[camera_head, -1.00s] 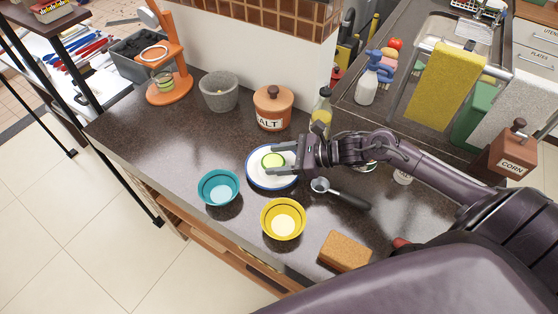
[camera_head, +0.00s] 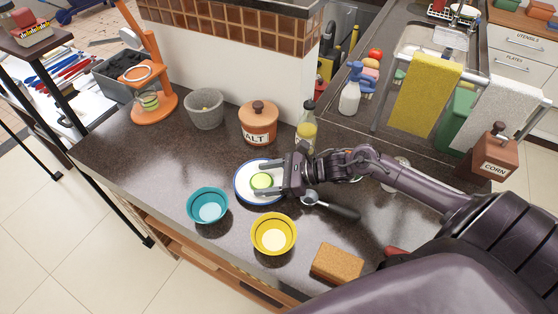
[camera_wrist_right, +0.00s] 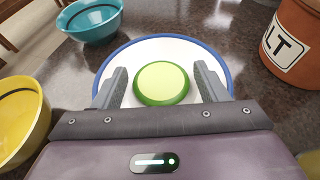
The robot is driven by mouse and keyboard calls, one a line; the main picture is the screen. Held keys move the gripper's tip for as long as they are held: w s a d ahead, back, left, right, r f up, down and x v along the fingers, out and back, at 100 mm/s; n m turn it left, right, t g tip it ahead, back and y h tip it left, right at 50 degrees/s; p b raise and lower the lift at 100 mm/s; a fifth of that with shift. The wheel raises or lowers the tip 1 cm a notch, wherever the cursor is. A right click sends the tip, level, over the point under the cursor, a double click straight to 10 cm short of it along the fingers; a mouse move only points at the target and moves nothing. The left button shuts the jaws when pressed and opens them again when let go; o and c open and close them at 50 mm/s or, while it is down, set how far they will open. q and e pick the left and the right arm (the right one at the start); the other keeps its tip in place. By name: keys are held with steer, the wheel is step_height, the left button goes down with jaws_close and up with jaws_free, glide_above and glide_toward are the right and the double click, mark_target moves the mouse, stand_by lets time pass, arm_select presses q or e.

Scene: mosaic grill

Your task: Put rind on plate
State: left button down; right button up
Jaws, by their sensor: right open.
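The rind (camera_head: 262,181) is a round piece with a pale yellow-green face and a green edge. It lies on the white plate (camera_head: 244,194) with a blue rim, which stands on the dark counter. In the right wrist view the rind (camera_wrist_right: 162,83) sits near the middle of the plate (camera_wrist_right: 206,58), between the two grey fingers and apart from both. My right gripper (camera_head: 268,180) is open over the plate, with its fingers on either side of the rind. My left gripper is not in view.
A teal bowl (camera_head: 208,205) and a yellow bowl (camera_head: 273,234) stand in front of the plate. The salt pot (camera_head: 258,123), an oil bottle (camera_head: 307,128) and a grey mortar (camera_head: 204,109) stand behind. A dark-handled scoop (camera_head: 332,206) and a sponge (camera_head: 337,263) lie right of the bowls.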

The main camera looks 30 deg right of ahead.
steer(key=v, duration=1.2)
steer(key=shift+r, duration=0.1)
